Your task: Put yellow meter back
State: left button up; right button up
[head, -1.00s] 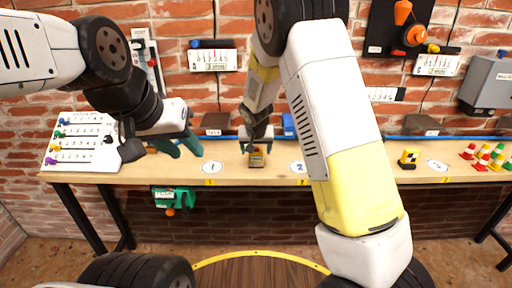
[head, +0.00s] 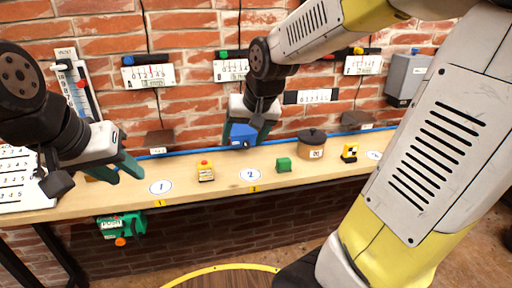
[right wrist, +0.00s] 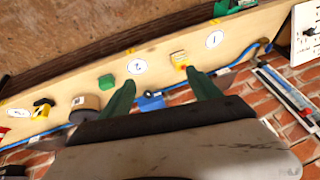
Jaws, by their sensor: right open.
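A small yellow block with a red top (head: 205,171) sits on the bench between the white discs marked 1 and 2; it also shows in the right wrist view (right wrist: 178,60). A smaller yellow-and-black item (head: 349,152) stands further right. I cannot tell from its face which one is the yellow meter. My right gripper (head: 252,130) is open, above the back of the bench. A blue object (head: 242,134) shows between its fingers, apparently not gripped; it also shows in the right wrist view (right wrist: 150,101). My left gripper (head: 122,172) is open and empty above the left bench.
A green cube (head: 284,165) and a brown lidded pot (head: 312,142) stand right of disc 2 (head: 250,175). Scale gauges (head: 148,76) hang on the brick wall. A green device (head: 121,227) hangs below the bench front. The bench front around disc 1 (head: 160,187) is clear.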

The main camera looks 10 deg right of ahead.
jog(key=s+d+r, duration=0.1)
jog(key=s, duration=0.6)
jog(key=s+d+r+n, duration=0.1)
jog(key=s+r, duration=0.1)
jog(key=s, duration=0.5)
jog(key=shift+s+d+t, duration=0.25)
jog(key=shift+d+t, duration=0.15)
jog(key=shift+r, duration=0.15)
